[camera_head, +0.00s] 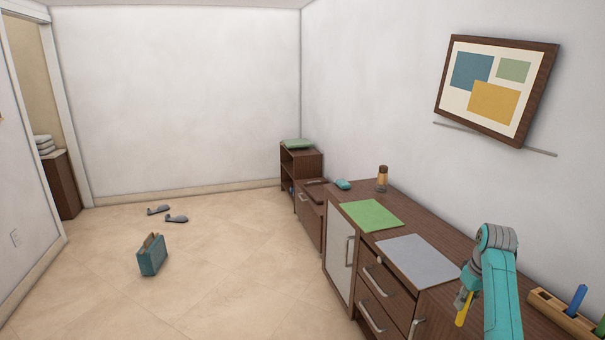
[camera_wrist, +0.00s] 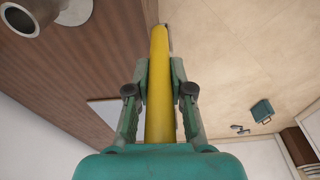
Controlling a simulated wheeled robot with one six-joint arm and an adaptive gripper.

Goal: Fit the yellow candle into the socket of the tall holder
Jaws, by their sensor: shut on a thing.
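My gripper (camera_head: 464,298) is shut on the yellow candle (camera_head: 464,314) at the right side of the head view, beside the counter front. In the wrist view the candle (camera_wrist: 159,112) lies lengthwise between the two fingers of my gripper (camera_wrist: 160,70), and its far end sticks out past the fingertips. A grey metal piece with a round open mouth (camera_wrist: 20,17) is at the top left of the wrist view, apart from the candle; it looks like the holder's socket, cut off by the frame. I cannot make out the tall holder in the head view.
A wooden rack (camera_head: 563,316) with blue and green sticks stands at the right. A grey mat (camera_head: 417,260), a green mat (camera_head: 371,215) and a brown jar (camera_head: 382,179) are on the counter. A teal box (camera_head: 152,256) sits on the otherwise mostly clear floor.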

